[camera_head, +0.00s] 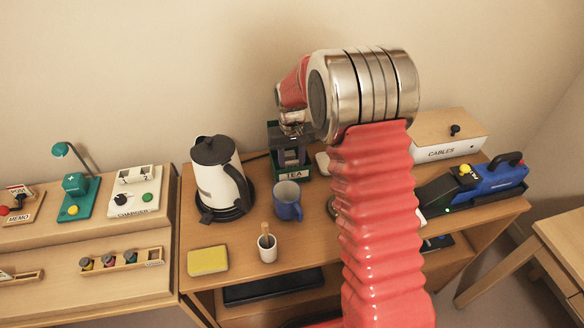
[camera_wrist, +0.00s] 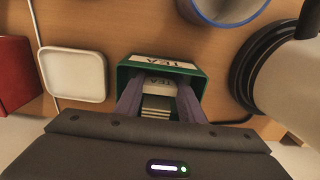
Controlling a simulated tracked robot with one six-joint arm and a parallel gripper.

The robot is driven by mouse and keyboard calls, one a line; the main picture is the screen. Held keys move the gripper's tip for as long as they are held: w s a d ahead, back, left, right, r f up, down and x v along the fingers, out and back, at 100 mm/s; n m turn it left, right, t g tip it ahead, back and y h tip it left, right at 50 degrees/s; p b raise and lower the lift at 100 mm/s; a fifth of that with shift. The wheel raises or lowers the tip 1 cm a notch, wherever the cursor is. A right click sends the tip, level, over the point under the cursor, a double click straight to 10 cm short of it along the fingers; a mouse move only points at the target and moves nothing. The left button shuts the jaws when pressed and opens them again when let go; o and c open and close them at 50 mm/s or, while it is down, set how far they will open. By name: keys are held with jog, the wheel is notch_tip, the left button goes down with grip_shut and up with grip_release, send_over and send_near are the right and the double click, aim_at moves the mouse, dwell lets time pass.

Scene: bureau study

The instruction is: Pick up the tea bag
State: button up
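The green tea box (camera_head: 293,174), labelled TEA, stands at the back of the desk, behind the blue mug. It also shows in the wrist view (camera_wrist: 198,72). Inside it, a pale tea bag (camera_wrist: 155,84) with a TEA tag stands in front of several stacked pale edges. My gripper (camera_wrist: 158,88) points down into the box, its two purple-grey fingers apart, one on each side of the tea bag. A gap shows between the fingers; contact with the bag cannot be made out. In the head view my arm partly hides the area beside the box.
A blue mug (camera_head: 287,203) and a kettle (camera_head: 217,178) on a black base stand close by. A white square dish (camera_wrist: 73,75) lies beside the box. A white cup with a stick (camera_head: 267,248) and a yellow sponge (camera_head: 208,260) are nearer the front edge.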

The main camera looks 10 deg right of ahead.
aim_at(292, 162)
jog(key=c, duration=0.5)
notch_tip(292, 162, up, 10)
jog(key=shift+r, duration=0.1)
dwell(0.4)
dwell(0.5)
